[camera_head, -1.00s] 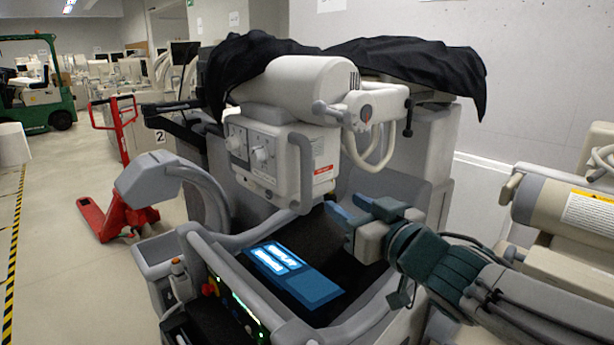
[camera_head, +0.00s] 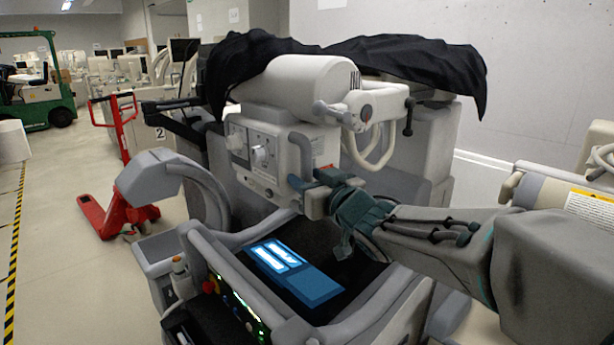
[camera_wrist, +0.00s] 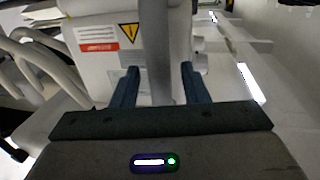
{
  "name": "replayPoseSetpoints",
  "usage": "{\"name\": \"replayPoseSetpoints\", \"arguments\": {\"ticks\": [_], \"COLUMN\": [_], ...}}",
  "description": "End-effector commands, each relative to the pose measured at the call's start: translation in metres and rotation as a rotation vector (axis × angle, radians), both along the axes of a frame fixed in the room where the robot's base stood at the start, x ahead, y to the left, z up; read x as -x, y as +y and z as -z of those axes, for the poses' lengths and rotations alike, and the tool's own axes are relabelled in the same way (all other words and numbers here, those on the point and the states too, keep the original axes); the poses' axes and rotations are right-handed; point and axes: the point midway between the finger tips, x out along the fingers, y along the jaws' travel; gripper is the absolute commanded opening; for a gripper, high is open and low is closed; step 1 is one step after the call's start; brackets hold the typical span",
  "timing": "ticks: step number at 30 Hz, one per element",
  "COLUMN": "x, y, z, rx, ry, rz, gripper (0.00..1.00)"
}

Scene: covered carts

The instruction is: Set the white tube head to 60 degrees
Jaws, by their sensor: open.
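The white tube head (camera_head: 298,85) is a cylinder over a box with a knobbed front panel (camera_head: 250,150), held on a jointed arm above the cart. A grey handle bar runs down the box's front edge (camera_head: 303,148). My gripper (camera_head: 308,182) is at the lower end of this handle. In the wrist view, my two blue fingers (camera_wrist: 158,85) are open, with the grey handle bar (camera_wrist: 157,45) between them and gaps visible on both sides. The box's red label (camera_wrist: 98,38) and yellow warning sign show beyond. The head's exact angle cannot be read.
The cart's blue-lit screen (camera_head: 290,270) and grey push rail (camera_head: 225,240) lie below my gripper. A black cover (camera_head: 420,60) drapes over the column behind. Another beige machine (camera_head: 590,205) stands at right. A red pallet jack (camera_head: 115,205) is at left.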

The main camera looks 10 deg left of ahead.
Motion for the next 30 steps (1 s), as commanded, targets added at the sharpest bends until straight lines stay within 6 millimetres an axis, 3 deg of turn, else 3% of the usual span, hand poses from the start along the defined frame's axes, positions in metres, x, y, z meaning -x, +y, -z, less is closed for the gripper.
{"name": "replayPoseSetpoints", "arguments": {"ticks": [14,18,30], "x": [-0.008,-0.008,-0.008], "y": [0.007,0.007,0.013], "z": [0.000,0.000,-0.003], "rx": [-0.001,-0.001,-0.021], "ry": [0.001,0.001,0.025], "rz": [0.000,0.000,-0.006], "gripper": [0.41,0.02,0.00]}}
